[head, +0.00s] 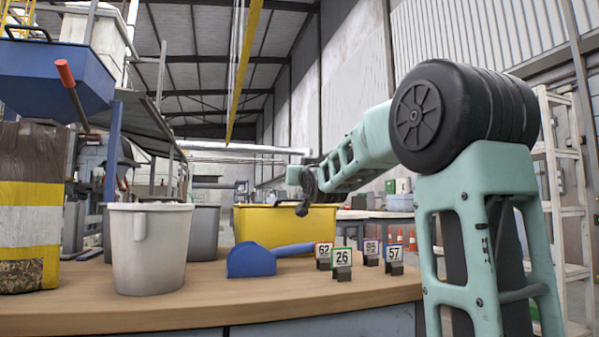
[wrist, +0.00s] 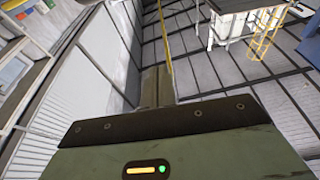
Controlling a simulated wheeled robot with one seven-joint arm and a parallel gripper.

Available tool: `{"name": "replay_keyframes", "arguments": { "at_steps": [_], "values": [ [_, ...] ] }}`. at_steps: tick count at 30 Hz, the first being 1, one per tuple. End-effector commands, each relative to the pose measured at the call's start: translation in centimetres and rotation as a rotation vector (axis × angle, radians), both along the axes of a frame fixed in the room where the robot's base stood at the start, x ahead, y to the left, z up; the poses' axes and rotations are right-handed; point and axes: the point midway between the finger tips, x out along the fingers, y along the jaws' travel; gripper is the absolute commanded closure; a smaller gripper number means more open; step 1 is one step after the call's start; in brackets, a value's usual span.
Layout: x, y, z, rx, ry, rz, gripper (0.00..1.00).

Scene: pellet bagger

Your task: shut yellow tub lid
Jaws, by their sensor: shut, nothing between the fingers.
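The yellow tub (head: 262,225) stands on the bench behind the blue scoop, its long side facing me. Its top edge shows as a thin line in the head view. I cannot make out a raised lid or tell how the lid lies. My arm reaches in from the right, and my gripper (head: 303,208) is small and dark at the tub's top edge, right of its middle. It is shut and empty. I cannot tell whether it touches the tub. The wrist view shows neither the tub nor the fingertips clearly.
A white bucket (head: 149,249) and a grey bin (head: 203,233) stand left. A yellow-banded sack (head: 27,222) is at far left. The wooden bench front (head: 230,302) is clear.

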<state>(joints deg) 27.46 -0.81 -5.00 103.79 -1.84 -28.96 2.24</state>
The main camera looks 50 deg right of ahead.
Motion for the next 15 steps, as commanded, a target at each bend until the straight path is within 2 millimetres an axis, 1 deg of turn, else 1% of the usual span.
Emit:
{"name": "replay_keyframes", "arguments": {
  "at_steps": [1, 9, 15],
  "values": [
    [-0.7, 0.5, -0.6, 0.002, 0.002, 0.0, 1.0],
    [-4.3, 2.7, -3.0, 0.002, 0.002, 0.001, 1.0],
    [-6.2, 3.8, -4.3, 0.001, 0.0, 0.0, 1.0]
  ]
}}
